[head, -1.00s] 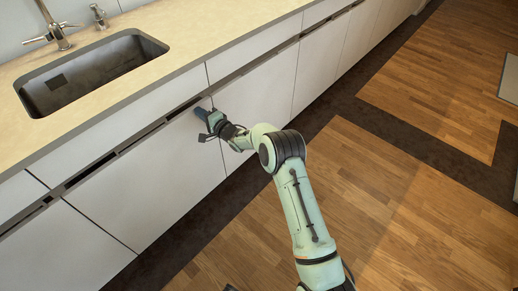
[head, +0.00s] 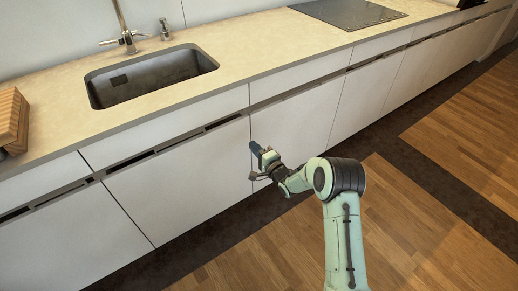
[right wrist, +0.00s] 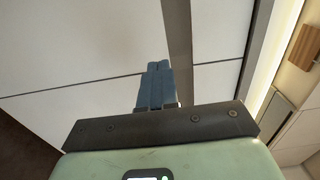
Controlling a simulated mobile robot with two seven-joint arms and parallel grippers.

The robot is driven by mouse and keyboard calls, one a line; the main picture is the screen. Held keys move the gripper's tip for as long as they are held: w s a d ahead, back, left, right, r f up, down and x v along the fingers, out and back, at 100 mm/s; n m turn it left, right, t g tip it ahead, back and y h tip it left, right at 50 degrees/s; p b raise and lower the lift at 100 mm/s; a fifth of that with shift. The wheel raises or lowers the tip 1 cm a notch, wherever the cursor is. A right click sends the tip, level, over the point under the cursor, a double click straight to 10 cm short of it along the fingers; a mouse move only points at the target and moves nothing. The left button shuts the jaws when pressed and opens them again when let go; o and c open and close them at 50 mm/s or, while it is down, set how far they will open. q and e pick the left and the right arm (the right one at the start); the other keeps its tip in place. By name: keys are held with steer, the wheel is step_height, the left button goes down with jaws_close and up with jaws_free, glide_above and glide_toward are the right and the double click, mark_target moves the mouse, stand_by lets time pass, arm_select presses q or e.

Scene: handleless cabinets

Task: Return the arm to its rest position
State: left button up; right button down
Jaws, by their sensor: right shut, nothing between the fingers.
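My right gripper (head: 254,149) is in front of the white lower cabinet fronts (head: 180,190), near the upright seam to the right of the sink. In the right wrist view its blue fingers (right wrist: 155,72) are together with nothing between them. The fingertips show against the white fronts and near the dark recessed strip; I cannot tell whether they touch. My right arm is stretched forward from the bottom of the head view, bent at the elbow. My left gripper is not in view.
The beige countertop (head: 250,75) holds a sink (head: 150,76) with a tap (head: 127,40), a dark cooktop (head: 348,13) and a wooden block (head: 10,120) at the left. The wooden floor (head: 440,215) to the right is clear.

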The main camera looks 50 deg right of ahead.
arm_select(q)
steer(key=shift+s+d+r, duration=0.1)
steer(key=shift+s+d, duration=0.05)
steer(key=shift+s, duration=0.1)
arm_select(e)
steer(key=shift+s+a, duration=0.2)
steer(key=shift+s, duration=0.45)
steer(key=shift+f, duration=0.1)
